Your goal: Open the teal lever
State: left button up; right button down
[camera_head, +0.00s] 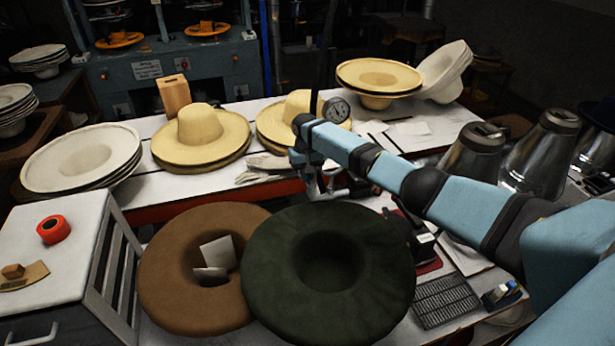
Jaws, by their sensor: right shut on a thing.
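My right arm comes in from the right, and its gripper (319,186) points down at the middle of the table, behind the dark green hat. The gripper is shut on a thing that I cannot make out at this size. I cannot pick out the teal lever for certain; the wrist and the dark parts around it hide much of that spot. A round pressure gauge (336,110) stands just above and behind the wrist. My left gripper is not in view.
A dark green hat (285,294) and a brown hat (180,275) lie in front of the gripper. Straw hats (207,128) and white hats (80,160) lie behind and left. Metal cones (540,150) stand at right. A white cabinet (70,245) stands front left.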

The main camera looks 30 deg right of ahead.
jog(key=shift+r, duration=0.1)
jog(key=c, duration=1.2)
grip_release()
notch_tip(320, 180, up, 14)
jog(key=w+b, duration=0.1)
jog(key=shift+w+d+f+b, duration=0.2)
jog(key=shift+w+b, duration=0.05)
jog(key=shift+b, duration=0.15)
